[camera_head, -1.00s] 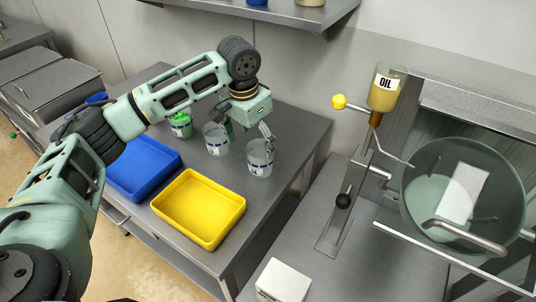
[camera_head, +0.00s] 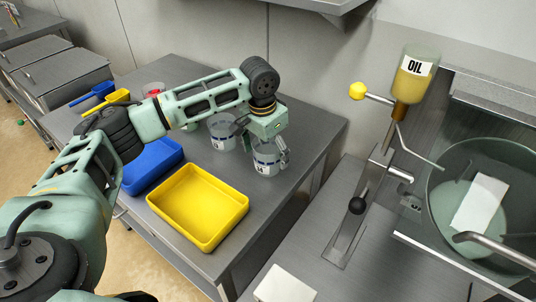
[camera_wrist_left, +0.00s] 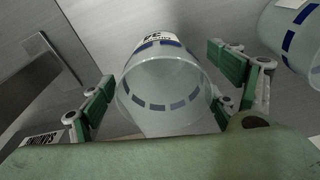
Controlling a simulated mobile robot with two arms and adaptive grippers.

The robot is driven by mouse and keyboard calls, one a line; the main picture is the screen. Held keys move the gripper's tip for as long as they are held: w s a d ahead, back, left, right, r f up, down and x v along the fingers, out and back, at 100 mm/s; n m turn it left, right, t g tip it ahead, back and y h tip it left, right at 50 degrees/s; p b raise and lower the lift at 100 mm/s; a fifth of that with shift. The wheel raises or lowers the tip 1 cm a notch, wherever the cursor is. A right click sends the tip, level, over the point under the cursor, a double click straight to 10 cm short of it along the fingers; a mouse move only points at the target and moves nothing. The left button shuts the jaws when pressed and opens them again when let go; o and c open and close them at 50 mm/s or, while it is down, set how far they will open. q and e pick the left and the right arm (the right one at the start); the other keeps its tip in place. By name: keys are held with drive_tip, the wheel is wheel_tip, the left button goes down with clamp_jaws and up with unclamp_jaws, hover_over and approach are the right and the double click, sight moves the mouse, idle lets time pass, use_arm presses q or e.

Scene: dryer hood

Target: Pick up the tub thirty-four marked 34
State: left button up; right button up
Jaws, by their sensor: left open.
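A clear tub with blue dashes and a white label (camera_head: 265,162) stands on the steel table. A second similar tub (camera_head: 222,136) stands to the left, and part of a tub (camera_wrist_left: 292,38) shows at the wrist view's upper right. My right gripper is not in view.
A yellow tray (camera_head: 198,246) and a blue tray (camera_head: 150,172) lie in front of the tubs. Blue and yellow scoops (camera_head: 110,104) lie at the back left. An oil bottle (camera_head: 413,80) on a stand and a large bowl (camera_head: 470,165) are to the right.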

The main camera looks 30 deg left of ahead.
use_arm(q)
drive_tip(key=f, duration=0.3)
drive_tip(key=shift+w+f, duration=0.1)
drive_tip(key=shift+w, duration=0.2)
drive_tip(key=shift+c, duration=0.3)
drive_tip(key=c, duration=1.1)
